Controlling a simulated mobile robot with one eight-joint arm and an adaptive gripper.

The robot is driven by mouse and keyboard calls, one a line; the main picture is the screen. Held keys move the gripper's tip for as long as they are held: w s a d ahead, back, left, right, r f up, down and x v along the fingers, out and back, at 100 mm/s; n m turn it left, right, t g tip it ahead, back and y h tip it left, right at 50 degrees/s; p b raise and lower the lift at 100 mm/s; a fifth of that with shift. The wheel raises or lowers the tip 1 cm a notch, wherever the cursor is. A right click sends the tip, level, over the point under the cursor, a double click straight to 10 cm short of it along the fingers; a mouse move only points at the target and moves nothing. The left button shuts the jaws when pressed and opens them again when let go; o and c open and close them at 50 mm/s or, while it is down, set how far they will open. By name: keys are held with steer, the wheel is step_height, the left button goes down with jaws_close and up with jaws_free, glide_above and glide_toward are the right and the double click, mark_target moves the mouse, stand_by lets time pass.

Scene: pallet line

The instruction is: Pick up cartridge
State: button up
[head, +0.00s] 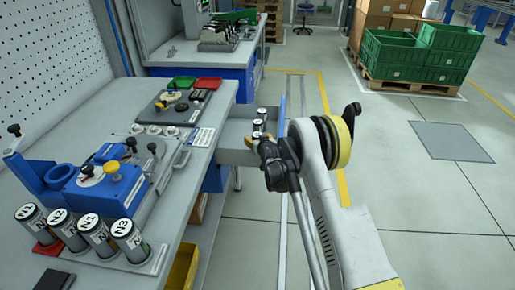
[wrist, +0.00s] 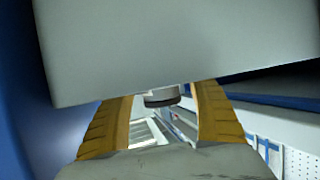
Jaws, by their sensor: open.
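Several cartridges with white labels and dark ends stand in a rack (head: 112,258) at the front left of the bench, among them cartridge N1 (head: 38,226) and cartridge N3 (head: 130,240).
A blue fixture (head: 105,188) stands on the bench (head: 190,160). A large pale surface (wrist: 180,45) fills the upper wrist view. Green crates (head: 395,52) stand on a pallet; the right floor is clear.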

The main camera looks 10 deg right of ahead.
steer(key=shift+r, duration=0.1)
steer(key=c, duration=1.4)
steer(key=shift+c, duration=0.2)
step_height(320, 180, up, 10)
steer(key=p, duration=0.4)
